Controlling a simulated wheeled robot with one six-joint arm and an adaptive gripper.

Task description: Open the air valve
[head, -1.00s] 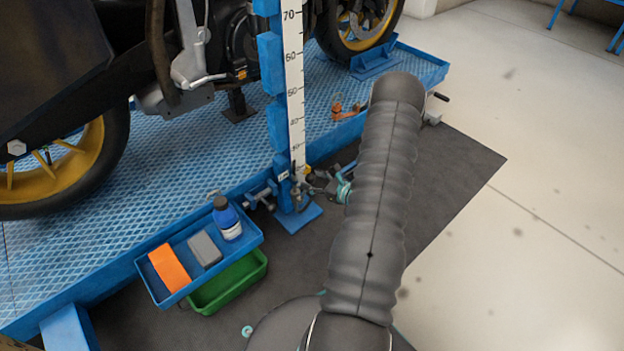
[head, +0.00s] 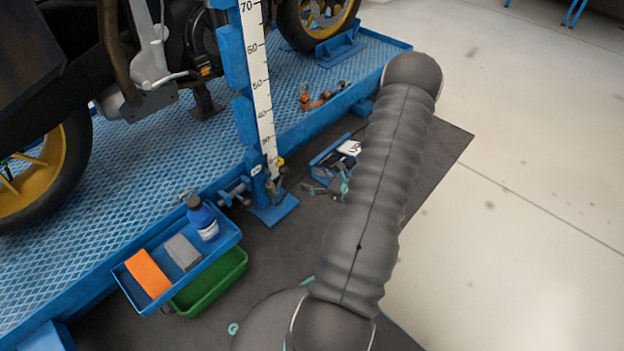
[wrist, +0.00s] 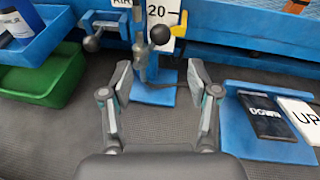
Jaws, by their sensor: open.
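In the wrist view a white "AIR" label (wrist: 120,3) is on the blue lift edge.
A blue pedal box (wrist: 240,133) with DOWN and UP pads lies right of my gripper. At left are a blue tray (head: 140,300) with a bottle and blocks, and a green bin (head: 232,272). The motorcycle lift platform (head: 110,215) blocks the back. Right floor is clear.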

